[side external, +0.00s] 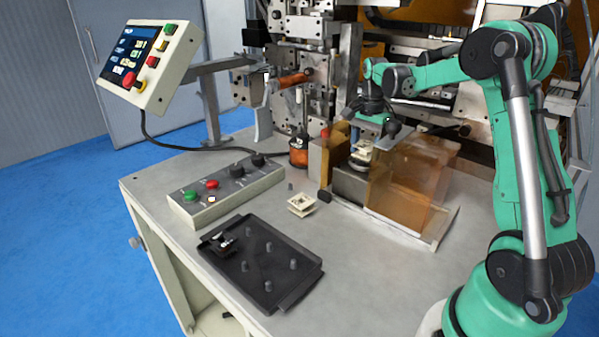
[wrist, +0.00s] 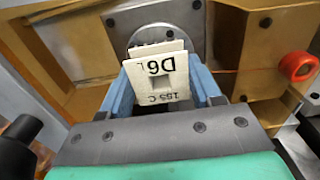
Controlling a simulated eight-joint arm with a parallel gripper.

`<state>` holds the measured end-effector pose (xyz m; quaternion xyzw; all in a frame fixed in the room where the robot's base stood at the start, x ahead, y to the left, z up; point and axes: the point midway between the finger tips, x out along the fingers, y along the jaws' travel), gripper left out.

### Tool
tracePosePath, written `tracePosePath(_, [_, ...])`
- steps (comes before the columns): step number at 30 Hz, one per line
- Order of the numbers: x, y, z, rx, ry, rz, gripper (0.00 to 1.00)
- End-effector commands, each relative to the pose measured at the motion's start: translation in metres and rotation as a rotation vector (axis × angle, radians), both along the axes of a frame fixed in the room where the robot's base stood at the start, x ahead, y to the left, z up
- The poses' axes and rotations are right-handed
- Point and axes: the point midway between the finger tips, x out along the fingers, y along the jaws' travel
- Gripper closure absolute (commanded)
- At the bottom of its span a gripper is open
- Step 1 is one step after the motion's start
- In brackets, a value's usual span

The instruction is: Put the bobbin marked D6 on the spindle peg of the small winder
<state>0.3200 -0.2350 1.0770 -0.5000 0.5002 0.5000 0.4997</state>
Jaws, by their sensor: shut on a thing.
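My gripper (wrist: 160,92) is shut on the cream bobbin (wrist: 160,76), with a blue finger on each side of it. The bobbin's face reads D6 and 155 C, upside down in the wrist view. In the side view the bobbin (side external: 362,150) is small beneath my wrist, at the small winder (side external: 350,183). A round grey disc (wrist: 168,36) of the winder shows behind the bobbin in the wrist view. The spindle peg is hidden, so I cannot tell whether the bobbin is around it or apart from it.
An amber guard (side external: 412,180) stands right of the winder. A red knob (wrist: 298,66) is close by. Another cream bobbin (side external: 301,205) lies on the table near the black pegged tray (side external: 288,300), which holds a dark piece (side external: 222,242). A control box (side external: 222,193) and copper spool (side external: 299,154) stand left.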

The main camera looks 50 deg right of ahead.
Motion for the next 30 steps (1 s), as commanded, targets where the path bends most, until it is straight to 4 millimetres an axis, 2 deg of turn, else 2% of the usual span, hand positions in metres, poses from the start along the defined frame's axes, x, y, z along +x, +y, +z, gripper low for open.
tracePosePath(8, [0.0,0.0,-0.008,0.0,0.0,0.0,0.92])
tracePosePath(9, [0.0,0.0,-0.008,0.0,0.0,0.0,0.34])
tracePosePath(12, [0.0,0.0,-0.007,0.0,0.0,0.0,0.06])
tracePosePath(22, [0.0,0.0,-0.002,0.0,0.0,0.0,0.06])
tracePosePath(30, [0.0,0.0,0.035,0.0,0.0,0.0,0.06])
